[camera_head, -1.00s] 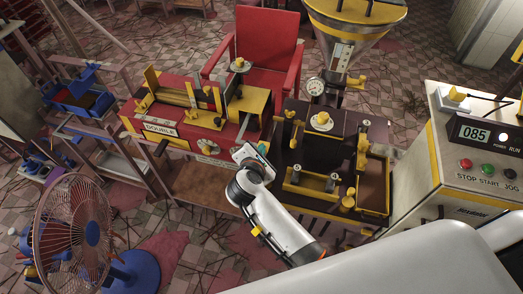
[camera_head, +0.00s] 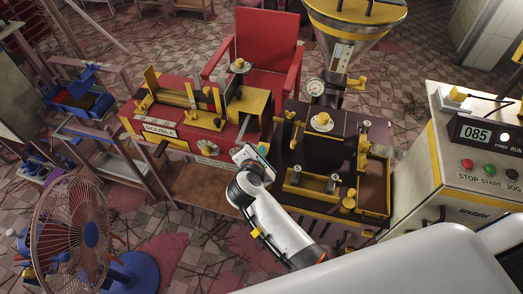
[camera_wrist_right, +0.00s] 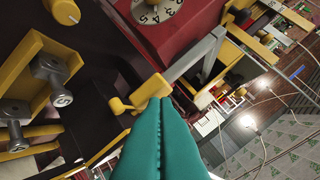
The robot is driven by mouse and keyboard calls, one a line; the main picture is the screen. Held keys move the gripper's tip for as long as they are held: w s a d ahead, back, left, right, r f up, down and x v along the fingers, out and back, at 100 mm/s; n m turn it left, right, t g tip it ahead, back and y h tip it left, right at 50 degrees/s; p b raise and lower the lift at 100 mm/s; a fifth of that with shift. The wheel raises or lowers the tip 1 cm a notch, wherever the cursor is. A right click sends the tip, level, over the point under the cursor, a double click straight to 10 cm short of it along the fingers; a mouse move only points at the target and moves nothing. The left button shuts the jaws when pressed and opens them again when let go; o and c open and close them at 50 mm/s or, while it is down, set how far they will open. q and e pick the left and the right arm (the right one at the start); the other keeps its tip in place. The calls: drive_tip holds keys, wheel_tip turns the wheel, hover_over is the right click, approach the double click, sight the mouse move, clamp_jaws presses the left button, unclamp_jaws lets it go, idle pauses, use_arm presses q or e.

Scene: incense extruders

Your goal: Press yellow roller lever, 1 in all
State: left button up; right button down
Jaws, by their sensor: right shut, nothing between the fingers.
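My right gripper (camera_head: 250,154) is in front of the red machine (camera_head: 185,118) in the head view, at its right end. In the right wrist view its teal fingers (camera_wrist_right: 160,104) are shut together with nothing between them. A yellow lever (camera_wrist_right: 149,92) with a rounded end lies right at the fingertips, close to the red machine's dial (camera_wrist_right: 152,8). The fingertips overlap its lower edge; whether they touch it I cannot tell. In the head view the gripper hides this lever. My left gripper is not in view.
A dark bench with yellow fittings (camera_head: 316,185) stands right of the gripper. A control box (camera_head: 462,150) with a display stands at the far right. A red chair (camera_head: 268,48) and a hopper (camera_head: 352,30) are behind. A fan (camera_head: 92,235) stands at lower left.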

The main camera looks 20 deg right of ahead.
drive_tip(key=shift+w+d+f+b, duration=0.15)
drive_tip(key=shift+f+b, duration=0.5)
drive_tip(key=shift+f, duration=0.1)
idle(0.5)
drive_tip(key=shift+r, duration=0.15)
idle(0.4)
drive_tip(key=shift+s+a+r+p, duration=0.1)
drive_tip(key=shift+s+r+p, duration=0.05)
drive_tip(key=shift+r+p, duration=0.45)
drive_tip(key=shift+s+a+r+p, duration=0.1)
drive_tip(key=shift+r+p, duration=0.35)
drive_tip(key=shift+r, duration=0.25)
drive_tip(key=r+p, duration=0.2)
drive_tip(key=r, duration=0.1)
drive_tip(key=s+a+r+p, duration=0.1)
drive_tip(key=shift+s+r, duration=0.1)
drive_tip(key=shift+r, duration=0.3)
drive_tip(key=shift+a+f, duration=0.1)
